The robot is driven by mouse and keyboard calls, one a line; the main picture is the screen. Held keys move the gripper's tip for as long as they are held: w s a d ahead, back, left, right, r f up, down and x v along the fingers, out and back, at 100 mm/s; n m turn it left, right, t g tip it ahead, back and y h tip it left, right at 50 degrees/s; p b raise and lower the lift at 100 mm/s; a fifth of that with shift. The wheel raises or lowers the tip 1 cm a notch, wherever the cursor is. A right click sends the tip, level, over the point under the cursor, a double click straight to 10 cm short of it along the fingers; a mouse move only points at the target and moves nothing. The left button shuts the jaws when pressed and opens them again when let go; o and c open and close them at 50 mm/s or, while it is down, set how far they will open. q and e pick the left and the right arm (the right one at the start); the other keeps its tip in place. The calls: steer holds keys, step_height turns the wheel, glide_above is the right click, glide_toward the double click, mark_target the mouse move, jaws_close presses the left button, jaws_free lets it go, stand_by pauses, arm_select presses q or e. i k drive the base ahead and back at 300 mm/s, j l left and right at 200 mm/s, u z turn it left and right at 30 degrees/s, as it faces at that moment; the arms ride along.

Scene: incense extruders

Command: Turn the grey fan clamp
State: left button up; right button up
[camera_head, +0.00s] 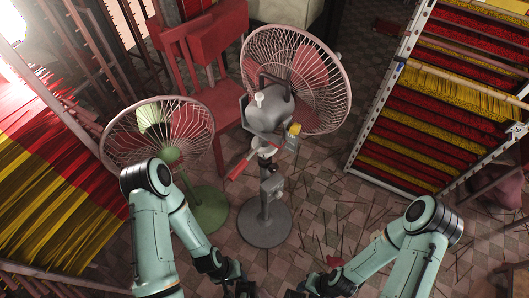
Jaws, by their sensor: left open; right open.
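The grey fan (270,110) stands upright in the middle, on a round dark grey base (264,222). Its pole carries a dark collar with a pale lever-like part (262,146), which may be the clamp; a red-handled piece (239,170) sticks out to the left beside it. A grey box (272,187) is lower on the pole. My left gripper (240,290) is open at the bottom edge, below the fan base and apart from it. My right gripper (302,291) is open to its right, also apart from the fan. Both grippers are partly cut off by the frame.
A green fan (170,152) stands close on the left, behind my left arm. A red chair (205,60) is behind the fans. Racks of red and yellow incense sticks (430,110) line the right. Loose sticks litter the tiled floor (345,215), which is mostly open right of the base.

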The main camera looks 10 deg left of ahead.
mark_target(273, 168)
steer(key=i+l+u, duration=0.2)
steer(key=u, duration=0.15)
steer(key=i+l+u, duration=0.15)
steer(key=l+u, duration=0.2)
steer(key=i+l+u, duration=0.1)
steer(key=l+u, duration=0.25)
steer(key=i+l+u, duration=0.1)
steer(key=l+u, duration=0.55)
steer(key=l, duration=0.1)
